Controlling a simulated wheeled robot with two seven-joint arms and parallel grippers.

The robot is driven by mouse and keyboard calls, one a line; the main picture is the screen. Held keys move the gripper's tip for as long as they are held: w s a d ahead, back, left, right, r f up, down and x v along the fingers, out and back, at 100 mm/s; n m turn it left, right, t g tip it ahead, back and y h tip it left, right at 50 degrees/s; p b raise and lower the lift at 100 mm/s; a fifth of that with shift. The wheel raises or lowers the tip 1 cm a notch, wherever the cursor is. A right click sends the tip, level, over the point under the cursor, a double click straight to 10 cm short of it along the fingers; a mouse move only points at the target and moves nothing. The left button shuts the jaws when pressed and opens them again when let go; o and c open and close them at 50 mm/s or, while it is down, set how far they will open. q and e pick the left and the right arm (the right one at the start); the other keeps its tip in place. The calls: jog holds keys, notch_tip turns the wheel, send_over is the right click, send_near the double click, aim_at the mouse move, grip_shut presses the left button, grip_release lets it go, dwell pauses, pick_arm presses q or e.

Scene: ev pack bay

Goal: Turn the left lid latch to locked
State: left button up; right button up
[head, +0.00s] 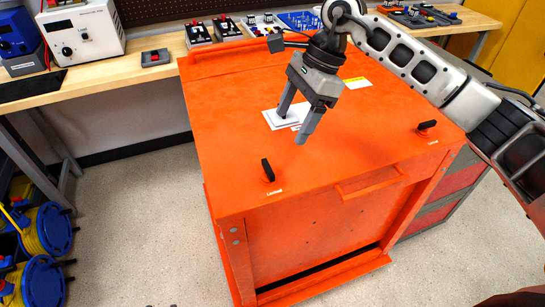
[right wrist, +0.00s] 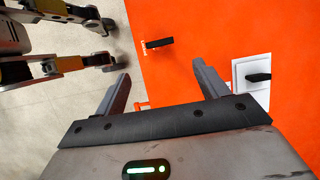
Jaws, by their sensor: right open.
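The left lid latch (head: 267,170) is a small black handle near the front left corner of the orange lid (head: 225,115). Its bar points roughly front to back, with a small white label in front of it. It also shows in the right wrist view (right wrist: 159,43), beyond the fingers and apart from them. My right gripper (head: 292,127) is open and empty above the lid, behind and to the right of the left latch. In the right wrist view its fingers (right wrist: 160,88) are spread with nothing between them. My left gripper is not in view.
The right lid latch (head: 427,125) is a black handle lying more sideways. A white plate (head: 270,119) on the lid is partly hidden by my right gripper. A front handle (head: 370,185) sticks out. A workbench (head: 165,72) stands behind; cable reels (head: 45,230) are at left.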

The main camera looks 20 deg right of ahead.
aim_at(268, 172)
jog(key=p+x, duration=0.1)
jog(key=x, duration=1)
jog(key=shift+a+f+p, duration=0.15)
jog(key=shift+p, duration=0.25)
jog(key=c, duration=1)
